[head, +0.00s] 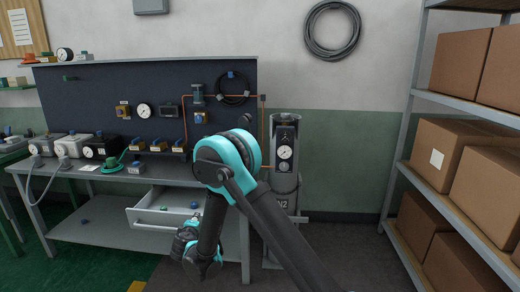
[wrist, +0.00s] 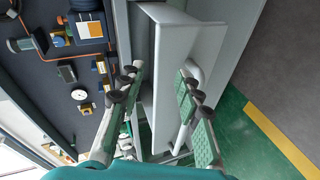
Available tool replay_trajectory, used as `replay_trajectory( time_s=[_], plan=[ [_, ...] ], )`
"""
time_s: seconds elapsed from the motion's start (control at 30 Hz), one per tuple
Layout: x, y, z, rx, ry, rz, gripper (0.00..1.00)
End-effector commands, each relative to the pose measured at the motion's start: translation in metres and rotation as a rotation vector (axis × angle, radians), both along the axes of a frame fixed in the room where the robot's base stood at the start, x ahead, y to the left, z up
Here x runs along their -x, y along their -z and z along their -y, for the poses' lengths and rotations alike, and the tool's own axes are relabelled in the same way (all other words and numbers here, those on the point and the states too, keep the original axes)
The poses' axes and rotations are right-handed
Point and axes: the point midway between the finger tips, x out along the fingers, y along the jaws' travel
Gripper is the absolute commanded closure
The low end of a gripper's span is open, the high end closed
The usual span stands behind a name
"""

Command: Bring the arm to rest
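My arm reaches forward and bends down in the head view. My gripper (head: 187,246) hangs in front of the workbench, beside the pulled-out drawer (head: 165,222). In the wrist view my gripper (wrist: 159,73) has its two fingers spread apart, and no object is clearly held between them. The drawer's pale front (wrist: 170,35) and its bar handle (wrist: 194,75) lie beyond the fingers. The handle appears close to the right finger; I cannot tell whether they touch.
The workbench (head: 95,171) carries several gauge boxes and a dark back panel (head: 90,95). A grey cylinder (head: 285,185) stands right of it. A shelf rack (head: 405,165) with cardboard boxes (head: 462,60) stands at the right. Dark floor between cylinder and rack is clear.

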Motion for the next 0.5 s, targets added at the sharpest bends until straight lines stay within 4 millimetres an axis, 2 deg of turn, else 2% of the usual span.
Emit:
replay_trajectory(
  time_s=[0.03,0.23,0.37,0.5],
  plan=[
    [-0.009,-0.012,0.031,-0.022,0.05,-0.033,0.66],
    [-0.02,-0.043,0.138,-0.123,0.23,-0.171,0.66],
    [-0.011,-0.058,0.207,-0.196,0.346,-0.255,0.66],
    [0.011,-0.07,0.275,-0.282,0.467,-0.343,0.66]
  ],
)
